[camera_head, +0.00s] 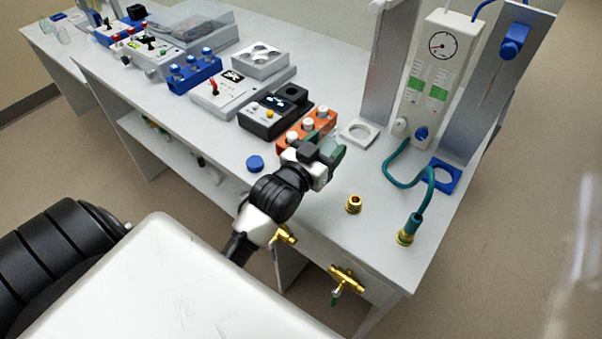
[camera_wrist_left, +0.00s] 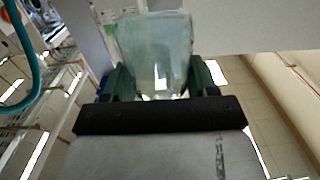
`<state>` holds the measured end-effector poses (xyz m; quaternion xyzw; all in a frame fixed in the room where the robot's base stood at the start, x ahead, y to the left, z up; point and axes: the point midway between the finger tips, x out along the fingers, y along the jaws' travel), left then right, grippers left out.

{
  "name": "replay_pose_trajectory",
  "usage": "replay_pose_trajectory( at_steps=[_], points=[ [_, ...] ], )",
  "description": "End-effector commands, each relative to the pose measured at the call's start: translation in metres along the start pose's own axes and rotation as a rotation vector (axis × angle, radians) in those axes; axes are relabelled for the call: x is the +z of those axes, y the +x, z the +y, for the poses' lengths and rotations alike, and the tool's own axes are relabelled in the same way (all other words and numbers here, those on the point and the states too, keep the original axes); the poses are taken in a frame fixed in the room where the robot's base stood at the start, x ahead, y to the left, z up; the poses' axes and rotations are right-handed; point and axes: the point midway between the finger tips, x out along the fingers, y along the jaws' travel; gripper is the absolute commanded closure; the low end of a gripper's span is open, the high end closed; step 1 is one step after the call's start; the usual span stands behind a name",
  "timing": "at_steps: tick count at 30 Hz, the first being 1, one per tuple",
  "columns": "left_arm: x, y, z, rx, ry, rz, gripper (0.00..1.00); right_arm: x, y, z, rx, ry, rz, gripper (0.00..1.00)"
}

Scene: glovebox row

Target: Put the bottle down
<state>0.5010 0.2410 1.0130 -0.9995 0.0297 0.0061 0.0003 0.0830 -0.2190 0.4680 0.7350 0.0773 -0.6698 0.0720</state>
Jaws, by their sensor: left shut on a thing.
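My left gripper (camera_head: 322,155) is over the front part of the bench, just in front of the orange rack. It is shut on a clear, greenish glass bottle (camera_wrist_left: 155,50), which shows between its dark green fingers in the left wrist view. In the head view the bottle is hard to make out from the fingers, and I cannot tell whether its base touches the bench. The light grey bench top (camera_head: 318,212) lies below. A blue round cap (camera_head: 255,163) lies on it, left of the gripper. My right gripper is not in view.
The orange rack (camera_head: 306,130) holds white-capped vials. A white square holder with a round hole (camera_head: 360,133) and a gauge panel (camera_head: 437,75) stand beyond. A brass fitting (camera_head: 353,204) and a green hose (camera_head: 415,222) are to the right. Bench around the fitting is mostly bare.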

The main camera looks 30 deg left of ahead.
Motion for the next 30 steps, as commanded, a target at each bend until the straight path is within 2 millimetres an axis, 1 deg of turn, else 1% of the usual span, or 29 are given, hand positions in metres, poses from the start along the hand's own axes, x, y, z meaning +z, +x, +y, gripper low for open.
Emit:
replay_pose_trajectory(
  at_steps=[1,3,6,9,12,14,16,24,27,30],
  points=[
    [-0.003,0.018,-0.012,0.003,0.006,0.010,0.69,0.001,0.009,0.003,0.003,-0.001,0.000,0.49],
    [-0.010,0.036,-0.025,0.008,0.005,0.010,0.69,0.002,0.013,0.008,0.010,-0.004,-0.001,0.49],
    [-0.021,0.056,-0.041,0.013,0.001,0.010,0.69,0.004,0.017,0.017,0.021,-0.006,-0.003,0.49],
    [-0.030,0.068,-0.052,0.016,-0.001,0.012,0.69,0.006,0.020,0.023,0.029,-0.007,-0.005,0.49],
    [-0.033,0.071,-0.056,0.018,-0.004,0.011,0.69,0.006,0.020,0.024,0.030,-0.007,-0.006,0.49],
    [-0.031,0.066,-0.057,0.020,-0.006,0.008,0.69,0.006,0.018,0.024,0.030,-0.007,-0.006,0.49],
    [-0.024,0.056,-0.055,0.020,-0.006,0.006,0.69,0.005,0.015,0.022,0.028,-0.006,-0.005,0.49],
    [0.011,-0.003,-0.048,0.019,-0.006,0.003,0.69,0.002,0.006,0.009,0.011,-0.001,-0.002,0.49],
    [0.022,-0.021,-0.046,0.019,-0.005,0.006,0.69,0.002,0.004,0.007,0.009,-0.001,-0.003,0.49],
    [0.030,-0.034,-0.044,0.019,-0.005,0.008,0.69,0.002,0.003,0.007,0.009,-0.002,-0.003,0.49]
  ],
)
